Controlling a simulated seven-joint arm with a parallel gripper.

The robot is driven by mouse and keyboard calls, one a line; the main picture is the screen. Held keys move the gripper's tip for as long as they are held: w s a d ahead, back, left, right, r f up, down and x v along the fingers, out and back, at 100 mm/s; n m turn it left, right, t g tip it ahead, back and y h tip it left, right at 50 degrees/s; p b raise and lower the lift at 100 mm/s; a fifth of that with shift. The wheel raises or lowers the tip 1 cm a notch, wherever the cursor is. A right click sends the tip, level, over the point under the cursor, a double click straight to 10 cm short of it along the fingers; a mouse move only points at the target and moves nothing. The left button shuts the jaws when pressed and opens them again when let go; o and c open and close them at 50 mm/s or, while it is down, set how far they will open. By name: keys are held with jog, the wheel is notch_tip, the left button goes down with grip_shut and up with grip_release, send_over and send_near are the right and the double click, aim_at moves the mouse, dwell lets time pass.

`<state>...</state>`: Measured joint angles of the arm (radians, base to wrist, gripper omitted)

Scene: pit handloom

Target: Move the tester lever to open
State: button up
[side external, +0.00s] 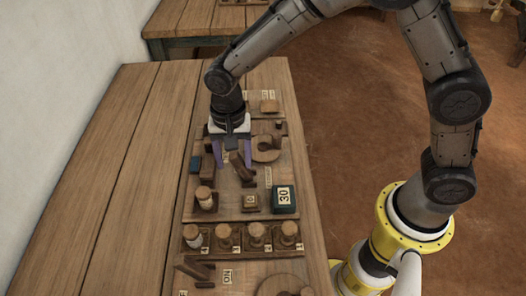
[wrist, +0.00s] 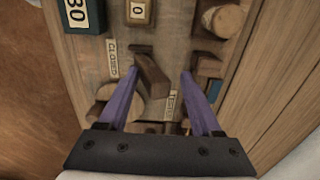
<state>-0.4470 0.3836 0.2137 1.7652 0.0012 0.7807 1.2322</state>
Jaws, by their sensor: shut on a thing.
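The tester lever (wrist: 152,72) is a dark wooden bar on a wooden panel (wrist: 185,45). It stands tilted between my fingers, and it also shows in the side view (side external: 243,168). A "CLOSED" label (wrist: 112,58) lies beside it on the left in the wrist view, and a partly hidden label (wrist: 173,105) lies near its foot. My gripper (wrist: 160,72), with purple fingers, is low over the panel and shut on the lever; it also shows in the side view (side external: 233,166). The exact finger contact is hard to see, and no "open" label is readable.
A dark green block marked 30 (side external: 285,198), a small block marked 0 (side external: 250,203) and a wooden knob (side external: 205,198) stand close by. A round wooden piece (side external: 266,150) sits beside the gripper. Several pegs stand in a row nearer the camera. The table's left side is clear.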

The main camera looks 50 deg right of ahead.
jog(key=shift+a, duration=0.1)
jog(key=shift+o, duration=0.8)
jog(key=shift+w+r, duration=0.1)
jog(key=shift+r, duration=3.2)
